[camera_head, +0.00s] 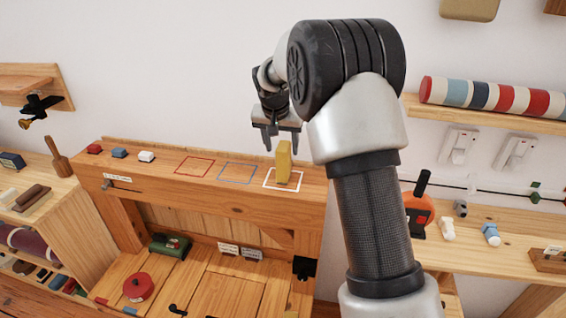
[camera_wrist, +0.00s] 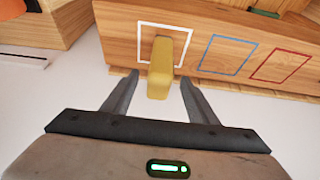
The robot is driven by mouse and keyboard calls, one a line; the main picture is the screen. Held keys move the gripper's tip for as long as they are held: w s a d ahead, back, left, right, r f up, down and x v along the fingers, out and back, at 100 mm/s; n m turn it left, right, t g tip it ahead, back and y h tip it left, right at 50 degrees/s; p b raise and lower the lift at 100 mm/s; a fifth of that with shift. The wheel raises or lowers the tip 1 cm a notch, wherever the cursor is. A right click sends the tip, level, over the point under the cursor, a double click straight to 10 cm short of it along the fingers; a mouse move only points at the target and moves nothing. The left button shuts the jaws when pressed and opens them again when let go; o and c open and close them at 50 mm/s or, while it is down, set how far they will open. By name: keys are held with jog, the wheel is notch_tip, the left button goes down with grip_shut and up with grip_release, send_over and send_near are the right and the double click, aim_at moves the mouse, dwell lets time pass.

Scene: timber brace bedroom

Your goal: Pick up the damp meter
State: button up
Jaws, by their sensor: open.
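The likely damp meter is a yellow upright block (camera_head: 284,162) standing in the white outlined square (camera_head: 270,186) on the wooden bench top. In the wrist view the yellow block (camera_wrist: 160,68) lies ahead of my gripper, between the lines of its two fingers. My gripper (camera_head: 282,138) is above the block, fingers pointing down, open and empty. In the wrist view the open gripper (camera_wrist: 158,88) shows its fingers on either side of the block's near end. I cannot tell whether they touch it.
Red (camera_head: 194,166) and blue (camera_head: 237,173) outlined squares are empty beside the white one. An orange tool (camera_head: 418,212) stands on the right bench. A shelf (camera_head: 480,120) is at right.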

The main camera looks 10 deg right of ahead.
jog(key=x, duration=0.6)
jog(key=p+x, duration=0.1)
jog(key=x, duration=0.2)
jog(key=shift+w, duration=0.3)
jog(key=c, duration=1.2)
